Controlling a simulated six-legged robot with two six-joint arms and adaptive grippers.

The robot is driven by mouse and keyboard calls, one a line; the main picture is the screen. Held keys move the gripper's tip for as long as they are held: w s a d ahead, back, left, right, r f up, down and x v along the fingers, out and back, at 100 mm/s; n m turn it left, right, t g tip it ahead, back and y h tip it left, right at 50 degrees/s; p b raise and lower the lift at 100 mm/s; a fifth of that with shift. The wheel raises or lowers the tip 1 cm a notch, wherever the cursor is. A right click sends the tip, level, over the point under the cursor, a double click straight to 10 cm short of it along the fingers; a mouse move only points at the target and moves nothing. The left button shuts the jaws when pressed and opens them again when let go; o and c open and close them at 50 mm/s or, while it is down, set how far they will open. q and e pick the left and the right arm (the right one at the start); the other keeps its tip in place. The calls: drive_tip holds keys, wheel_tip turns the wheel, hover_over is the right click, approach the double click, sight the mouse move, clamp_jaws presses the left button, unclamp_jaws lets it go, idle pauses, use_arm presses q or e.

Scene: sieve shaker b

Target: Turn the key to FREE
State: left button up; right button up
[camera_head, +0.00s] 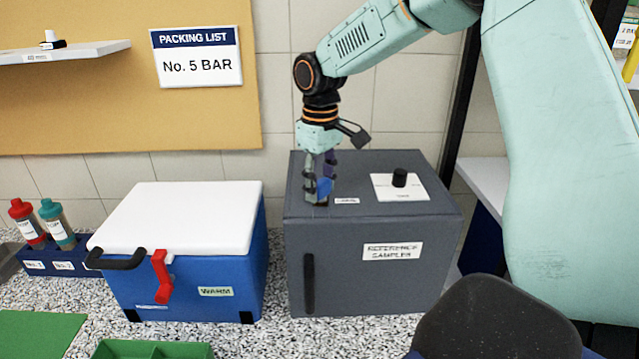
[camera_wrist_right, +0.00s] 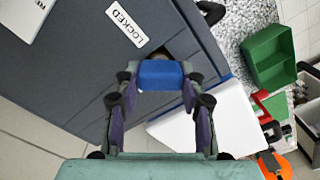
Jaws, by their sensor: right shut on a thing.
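The key has a blue head (camera_head: 324,188) and stands on top of the grey cabinet (camera_head: 300,250), near its front left. My right gripper (camera_head: 318,191) points down from above with its fingers shut on the blue head. In the right wrist view the blue key head (camera_wrist_right: 160,74) sits between the two fingertips of the right gripper (camera_wrist_right: 158,82), over a dark round spot in the cabinet top. A white label reading LOCKED (camera_wrist_right: 127,26) lies beside the key. No FREE marking is readable. My left gripper is not in view.
A black knob (camera_head: 400,177) on a white plate stands on the cabinet's right side. A blue cool box (camera_head: 200,280) with a white lid and red latch (camera_head: 162,275) stands close on the left. Bottles (camera_head: 57,226) stand further left, and a green tray (camera_head: 150,349) in front.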

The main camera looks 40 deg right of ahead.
drive_tip(key=shift+s, duration=0.1)
drive_tip(key=n, duration=0.8)
drive_tip(key=o, duration=1.2)
drive_tip(key=shift+r, duration=0.15)
